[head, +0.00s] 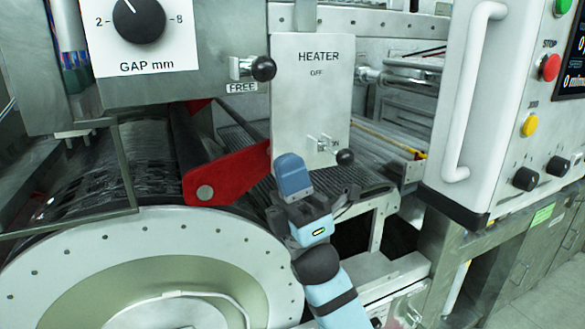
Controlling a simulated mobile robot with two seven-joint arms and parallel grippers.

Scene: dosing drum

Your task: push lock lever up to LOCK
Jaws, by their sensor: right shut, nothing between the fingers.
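The lock lever (263,69) has a black ball knob on a short metal arm. It sticks out to the right from the grey panel, just above the FREE label (242,87). A LOCK label cannot be made out. My right gripper (290,165) is shut and empty, with its blue fingers pointing up. In the picture it is below the lever, in front of the lower left edge of the heater panel, and apart from the lever. My left gripper is not in view.
The heater panel (311,95), marked OFF, has its own black-knobbed lever (344,157) right of my gripper. The gap dial (138,20) is at upper left. A red bracket (228,177) and the drum (150,262) lie left. A white control box (485,110) stands right.

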